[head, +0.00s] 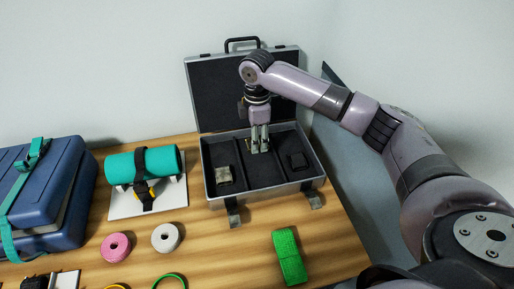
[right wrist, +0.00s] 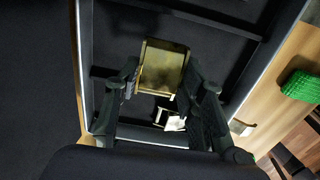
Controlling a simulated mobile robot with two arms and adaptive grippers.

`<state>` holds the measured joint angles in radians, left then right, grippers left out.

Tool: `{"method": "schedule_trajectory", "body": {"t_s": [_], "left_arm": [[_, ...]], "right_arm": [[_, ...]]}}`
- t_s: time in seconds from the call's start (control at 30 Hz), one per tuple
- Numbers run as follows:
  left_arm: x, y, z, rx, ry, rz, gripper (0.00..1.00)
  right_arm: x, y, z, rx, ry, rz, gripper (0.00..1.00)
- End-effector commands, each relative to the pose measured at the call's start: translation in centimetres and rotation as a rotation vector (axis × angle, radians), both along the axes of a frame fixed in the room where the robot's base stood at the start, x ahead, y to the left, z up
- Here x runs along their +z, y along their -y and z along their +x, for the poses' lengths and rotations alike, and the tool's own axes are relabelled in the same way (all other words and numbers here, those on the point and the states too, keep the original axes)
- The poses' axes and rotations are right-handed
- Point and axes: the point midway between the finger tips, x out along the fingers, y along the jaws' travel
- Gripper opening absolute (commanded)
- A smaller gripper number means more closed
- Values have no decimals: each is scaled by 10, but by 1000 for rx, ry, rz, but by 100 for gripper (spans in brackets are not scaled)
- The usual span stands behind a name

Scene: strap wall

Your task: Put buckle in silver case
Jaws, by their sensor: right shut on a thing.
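The open silver case (head: 265,194) stands at the back of the table, its dark lid up against the wall. Its black interior is split into compartments. My right gripper (head: 260,148) points down into the middle compartment. In the right wrist view its fingers (right wrist: 163,82) are closed on the sides of a gold, plate-like buckle (right wrist: 163,65), low over the dark lining. In the head view the fingers mostly hide this buckle. My left gripper is not in view.
A blue case (head: 62,172) with teal straps is at the left. A teal roll (head: 165,162) sits on a white stand beside it. Pink (head: 116,247) and white (head: 166,237) rolls and a folded green strap (head: 289,257) lie in front. Dividers and walls surround the gripper.

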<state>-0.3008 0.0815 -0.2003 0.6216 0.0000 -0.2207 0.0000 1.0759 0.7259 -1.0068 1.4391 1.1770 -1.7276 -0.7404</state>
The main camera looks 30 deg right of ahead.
Motion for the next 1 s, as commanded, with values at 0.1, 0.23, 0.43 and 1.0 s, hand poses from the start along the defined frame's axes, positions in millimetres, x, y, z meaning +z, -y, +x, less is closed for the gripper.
{"method": "schedule_trajectory", "body": {"t_s": [0.1, 0.23, 0.43, 1.0], "left_arm": [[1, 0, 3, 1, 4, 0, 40], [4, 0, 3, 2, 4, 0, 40], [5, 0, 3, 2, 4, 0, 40], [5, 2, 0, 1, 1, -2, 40]], "right_arm": [[-8, 0, 0, 0, 1, 0, 7], [-28, 0, 0, -1, -2, -1, 7], [-47, 0, 0, 1, 1, 0, 7], [-50, 0, 0, 0, 2, -1, 52]]}}
